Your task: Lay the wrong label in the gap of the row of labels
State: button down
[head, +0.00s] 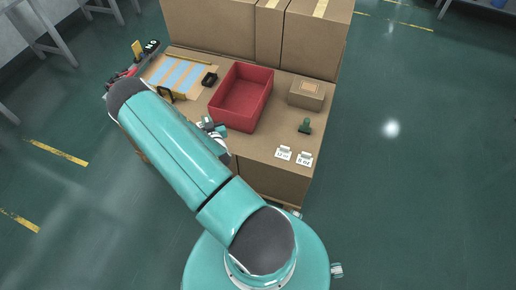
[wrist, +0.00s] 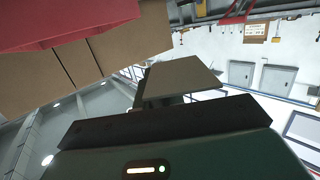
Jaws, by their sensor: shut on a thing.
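Two small white labels stand near the front right edge of the cardboard-brown table, a left label (head: 284,153) and a right label (head: 304,158), both with dark print. The table front left of them is partly covered by my arm, so I cannot tell where the gap lies. My gripper (head: 213,128) is mostly hidden behind my arm, left of these labels and close to the red bin. In the wrist view my gripper is shut on a flat brownish-grey piece (wrist: 185,78), which I take for the wrong label. Its printed face does not show.
The red bin (head: 241,98) stands mid-table and also shows upper left in the wrist view (wrist: 60,22). A small carton (head: 306,95) and a green stamp-like object (head: 305,126) stand right of it. Blue strips (head: 178,75) lie left; large boxes (head: 312,40) block the back.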

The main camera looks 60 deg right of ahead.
jog(key=s+d+f+m+g+h, duration=0.25)
jog(key=s+d, duration=0.45)
jog(key=s, duration=0.4)
jog(key=s+d+f+m+g+h, duration=0.1)
jog(key=s+d+m+g, duration=0.25)
jog(key=s+d, duration=0.5)
jog(key=s+d+f+m+g+h, duration=0.2)
jog(key=s+d+g, duration=0.3)
jog(key=s, duration=0.7)
jog(key=t, duration=0.1)
send_over(267, 146)
jog(key=s, duration=0.1)
jog(key=f, duration=0.8)
jog(key=shift+s+d+f, duration=0.1)
jog(key=shift+d+f, duration=0.2)
jog(key=shift+f, duration=0.1)
jog(key=shift+a+f, duration=0.1)
jog(key=shift+f, duration=0.15)
jog(key=shift+w+a+f, duration=0.1)
jog(key=shift+w+f, duration=0.15)
jog(key=shift+f, duration=0.7)
jog(key=shift+w+a+f, duration=0.1)
jog(key=shift+w+f, duration=0.1)
jog(key=shift+f, duration=0.75)
jog(key=shift+f, duration=0.15)
jog(key=c, duration=1.5)
grip_release()
